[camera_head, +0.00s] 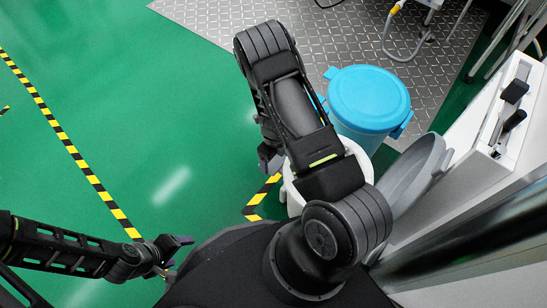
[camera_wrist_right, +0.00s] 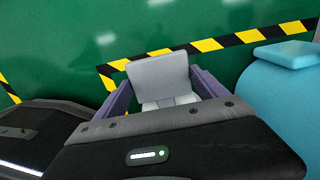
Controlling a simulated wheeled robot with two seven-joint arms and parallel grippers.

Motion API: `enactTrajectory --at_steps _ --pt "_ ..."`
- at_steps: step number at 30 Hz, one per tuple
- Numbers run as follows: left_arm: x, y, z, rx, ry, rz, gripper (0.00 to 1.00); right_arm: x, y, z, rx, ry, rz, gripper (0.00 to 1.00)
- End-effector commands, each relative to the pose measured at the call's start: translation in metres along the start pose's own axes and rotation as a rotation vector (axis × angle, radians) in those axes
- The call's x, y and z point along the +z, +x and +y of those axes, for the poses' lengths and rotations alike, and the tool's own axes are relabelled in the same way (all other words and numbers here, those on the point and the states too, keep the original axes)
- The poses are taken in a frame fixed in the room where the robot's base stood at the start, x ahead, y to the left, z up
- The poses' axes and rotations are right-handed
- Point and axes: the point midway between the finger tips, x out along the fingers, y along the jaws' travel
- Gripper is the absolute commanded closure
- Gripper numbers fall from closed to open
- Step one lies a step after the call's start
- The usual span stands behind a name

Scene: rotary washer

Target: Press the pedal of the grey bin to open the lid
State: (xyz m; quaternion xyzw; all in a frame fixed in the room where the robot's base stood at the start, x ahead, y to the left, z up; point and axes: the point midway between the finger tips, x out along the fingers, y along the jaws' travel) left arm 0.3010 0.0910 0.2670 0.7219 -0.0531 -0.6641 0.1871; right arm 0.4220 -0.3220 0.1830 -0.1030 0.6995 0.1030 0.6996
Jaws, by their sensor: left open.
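The bin (camera_head: 357,158) has a pale round body, mostly hidden behind my right arm. Its grey lid (camera_head: 420,172) stands raised and tilted at the bin's right side, so the bin looks open. My right gripper (camera_head: 268,158) is low at the bin's left side. In the right wrist view its purple fingers (camera_wrist_right: 160,92) are apart, on either side of a grey plate (camera_wrist_right: 158,72) that looks like the pedal. I cannot tell whether they touch it. My left gripper (camera_head: 178,254) is open and empty above the floor at lower left.
A blue lidded bin (camera_head: 368,98) stands just behind the grey one. A white cabinet (camera_head: 470,190) closes off the right side. A metal floor plate (camera_head: 330,35) lies at the back. Yellow-black tape (camera_head: 75,150) marks the green floor, which is clear at left.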

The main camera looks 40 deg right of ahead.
Motion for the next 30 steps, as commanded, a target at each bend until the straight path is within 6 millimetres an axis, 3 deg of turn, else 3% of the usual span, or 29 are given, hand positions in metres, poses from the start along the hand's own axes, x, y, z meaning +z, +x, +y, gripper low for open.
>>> enactTrajectory --at_steps 25,30 --pt "0.0 0.0 0.0 0.0 0.0 0.0 0.32 0.0 0.0 0.0 0.0 0.0 0.0 0.9" --pt "0.0 0.009 -0.003 0.0 0.0 0.002 0.32 0.0 0.012 0.0 0.001 0.001 0.001 0.92"
